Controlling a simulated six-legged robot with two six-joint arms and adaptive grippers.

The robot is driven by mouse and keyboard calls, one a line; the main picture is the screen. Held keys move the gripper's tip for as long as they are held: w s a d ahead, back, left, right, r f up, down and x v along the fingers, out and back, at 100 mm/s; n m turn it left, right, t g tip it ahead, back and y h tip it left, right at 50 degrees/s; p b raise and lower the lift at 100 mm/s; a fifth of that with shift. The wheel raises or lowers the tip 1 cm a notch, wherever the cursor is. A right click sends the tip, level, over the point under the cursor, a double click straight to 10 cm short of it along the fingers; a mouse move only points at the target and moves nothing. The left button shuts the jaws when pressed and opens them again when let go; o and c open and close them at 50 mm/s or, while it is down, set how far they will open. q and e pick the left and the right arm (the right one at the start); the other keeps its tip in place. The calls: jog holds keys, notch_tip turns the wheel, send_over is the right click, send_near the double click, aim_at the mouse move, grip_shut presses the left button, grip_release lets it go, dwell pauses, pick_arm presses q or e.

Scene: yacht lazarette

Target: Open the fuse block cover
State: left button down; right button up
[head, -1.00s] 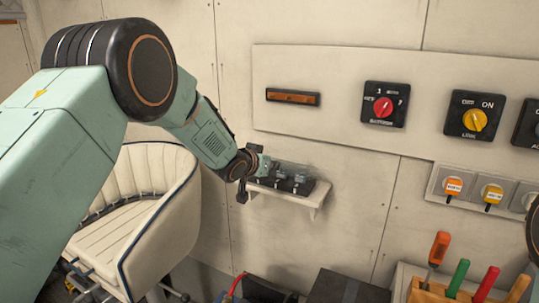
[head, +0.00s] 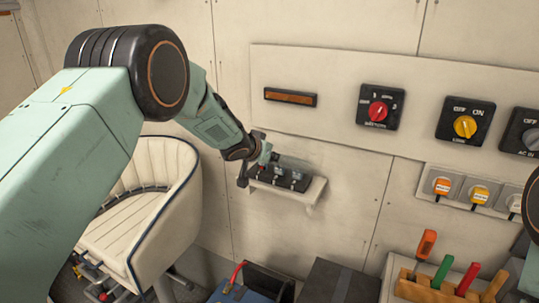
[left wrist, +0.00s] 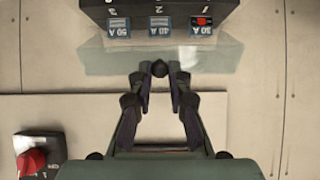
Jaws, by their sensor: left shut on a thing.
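The fuse block (head: 282,180) is a black box on a small white shelf on the wall. In the left wrist view its face (left wrist: 150,10) shows at the top with several labelled fuses, one of them red. A clear cover (left wrist: 105,62) extends from the fuse side of the block; its faint pane also shows above the block in the head view (head: 292,162). My left gripper (left wrist: 160,80) is shut on the cover's small dark knob (left wrist: 160,68). It is at the block's left side in the head view (head: 266,155). My right gripper is out of view.
A wall panel carries a red rotary switch (head: 378,112) and a yellow one (head: 465,126). Orange and yellow tagged plugs (head: 442,186) sit lower right. A cream seat (head: 140,215) stands left of the shelf. A wooden tool rack (head: 440,290) and dark boxes fill the foreground.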

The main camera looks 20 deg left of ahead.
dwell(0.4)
pick_arm(q)
jog(key=c, duration=1.3)
grip_release()
jog(key=shift+o, duration=0.2)
jog(key=v, duration=1.2)
jog(key=shift+w, duration=0.1)
